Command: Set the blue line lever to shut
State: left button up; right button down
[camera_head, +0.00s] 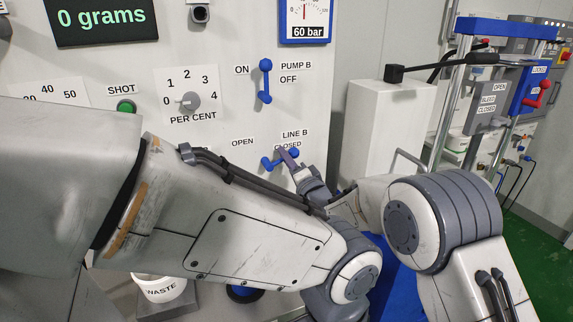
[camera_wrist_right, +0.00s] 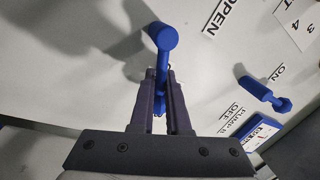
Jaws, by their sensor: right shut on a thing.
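The blue line lever (camera_head: 270,163), under the LINE B label, is on the white panel between the words OPEN and CLOSED. It lies nearly level, its right end a little higher and just below CLOSED. My right gripper (camera_head: 291,160) is at that right end. In the right wrist view the lever (camera_wrist_right: 162,36) runs down from a thick round end, and my right gripper's fingers (camera_wrist_right: 160,95) are shut on its narrower part. The fingers hide part of it. My left gripper is not in view.
The blue PUMP B lever (camera_head: 265,80) stands upright above and shows in the right wrist view (camera_wrist_right: 264,90). A PER CENT dial (camera_head: 190,101) and a green SHOT button (camera_head: 126,106) are to the left. A WASTE bucket (camera_head: 160,289) stands below. My arm links cover much of the lower panel.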

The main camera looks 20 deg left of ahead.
jog(key=shift+w+d+f+m+t+h+b, duration=0.2)
jog(key=shift+f+m+b, duration=0.3)
jog(key=shift+m, duration=0.4)
jog(key=shift+s+a+f+m+t+h+b, duration=0.15)
jog(key=shift+f+m+t+b, duration=0.1)
jog(key=shift+m+b, duration=0.55)
jog(key=shift+w+d+f+m+t+h+b, duration=0.2)
jog(key=shift+f+m+b, duration=0.25)
jog(key=shift+m, duration=0.55)
jog(key=c, duration=0.9)
grip_release()
jog(key=shift+d, duration=0.1)
jog(key=shift+r, duration=0.1)
jog(key=shift+s, duration=0.1)
jog(key=b+v, duration=0.1)
jog(key=v, duration=0.9)
jog(key=shift+b, duration=0.35)
